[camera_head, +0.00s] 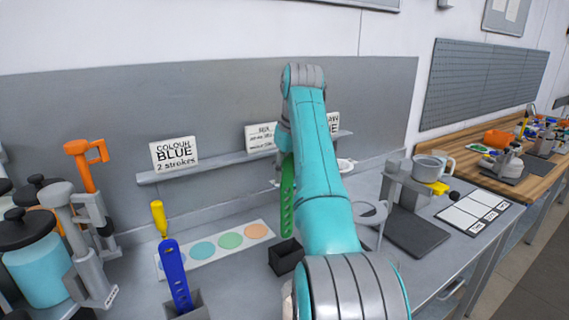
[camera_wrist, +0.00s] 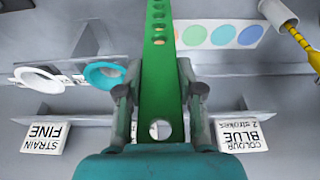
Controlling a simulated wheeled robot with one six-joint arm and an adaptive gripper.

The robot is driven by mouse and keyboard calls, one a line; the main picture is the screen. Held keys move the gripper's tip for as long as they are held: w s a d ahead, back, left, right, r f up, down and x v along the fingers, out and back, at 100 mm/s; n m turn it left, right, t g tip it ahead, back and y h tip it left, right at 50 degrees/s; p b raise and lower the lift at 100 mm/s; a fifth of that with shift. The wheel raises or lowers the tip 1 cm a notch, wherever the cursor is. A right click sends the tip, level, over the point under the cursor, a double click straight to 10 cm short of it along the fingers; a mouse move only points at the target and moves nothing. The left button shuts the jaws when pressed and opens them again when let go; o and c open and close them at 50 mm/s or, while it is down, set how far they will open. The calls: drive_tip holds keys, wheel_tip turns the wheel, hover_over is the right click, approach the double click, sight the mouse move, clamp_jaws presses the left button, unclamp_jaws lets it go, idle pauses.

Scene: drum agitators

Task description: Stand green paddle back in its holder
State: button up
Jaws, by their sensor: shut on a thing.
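The green paddle (camera_head: 287,200) hangs about upright just left of my teal arm in the head view, with holes along it. In the wrist view the green paddle (camera_wrist: 160,75) runs up between the fingers of my gripper (camera_wrist: 161,100), which is shut on it. My gripper is hidden behind my arm in the head view. A dark open box-shaped holder (camera_head: 284,259) stands on the bench below the paddle. The paddle's lower end shows near the holder's top; whether it is inside I cannot tell.
A blue paddle (camera_head: 174,272) stands in another holder at the front left. A colour-spot card (camera_head: 216,247) lies behind it. Drums with orange and grey tools (camera_head: 85,165) crowd the left. A shelf with signs (camera_head: 174,153) runs behind. A grey stand (camera_head: 415,232) is right.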

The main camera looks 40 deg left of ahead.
sight(287, 191)
drive_tip(key=shift+f, duration=4.25)
drive_tip(key=o, duration=1.2)
drive_tip(key=shift+v, duration=3.65)
drive_tip(key=shift+w+r, duration=0.1)
